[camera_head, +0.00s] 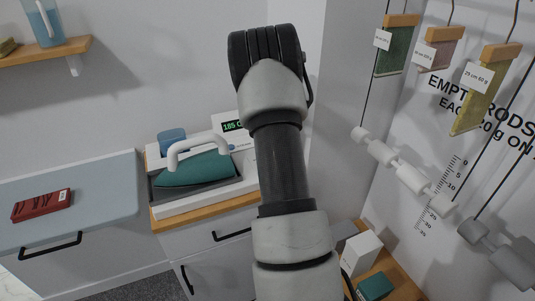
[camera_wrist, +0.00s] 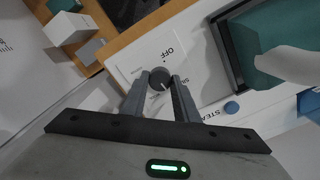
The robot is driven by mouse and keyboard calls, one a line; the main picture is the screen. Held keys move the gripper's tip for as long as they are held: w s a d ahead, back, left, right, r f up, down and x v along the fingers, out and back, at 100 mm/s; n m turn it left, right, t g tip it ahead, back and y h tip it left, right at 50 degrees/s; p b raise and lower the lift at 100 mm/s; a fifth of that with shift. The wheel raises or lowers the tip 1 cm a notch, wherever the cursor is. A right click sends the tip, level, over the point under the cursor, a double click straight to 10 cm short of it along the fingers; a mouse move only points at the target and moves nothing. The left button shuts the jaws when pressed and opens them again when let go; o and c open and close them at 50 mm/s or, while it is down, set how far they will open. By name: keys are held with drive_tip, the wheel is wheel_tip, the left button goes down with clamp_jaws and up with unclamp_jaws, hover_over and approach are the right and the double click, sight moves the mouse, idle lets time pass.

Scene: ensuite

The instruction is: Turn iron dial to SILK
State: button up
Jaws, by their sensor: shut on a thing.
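The iron (camera_head: 195,171), teal with a white handle, rests in a dark-edged tray on its white station. Part of the iron (camera_wrist: 262,32) also shows at the upper right of the wrist view. The small dark round dial (camera_wrist: 159,75) sits on the white panel, with a pale pointer line toward its lower edge. OFF is printed beside it; another label starting with S is partly covered by a finger. My gripper (camera_wrist: 160,84) is shut on the dial, one finger on each side. In the head view my arm hides the dial and gripper.
A lit display (camera_head: 232,126) reads about 185 C. A blue button (camera_wrist: 231,107) lies beside lettering starting STEA. A red packet (camera_head: 42,204) lies on the grey-blue surface at left. Weights hang on cords at right, near a white box (camera_head: 361,254) and a green box (camera_head: 375,286).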

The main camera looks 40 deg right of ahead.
drive_tip(key=n, duration=0.3)
drive_tip(key=shift+n, duration=2.2)
drive_tip(key=o, duration=1.1)
drive_tip(key=shift+c, duration=0.2)
wheel_tip(320, 180, up, 18)
drive_tip(key=p, duration=0.1)
drive_tip(key=shift+f, duration=0.25)
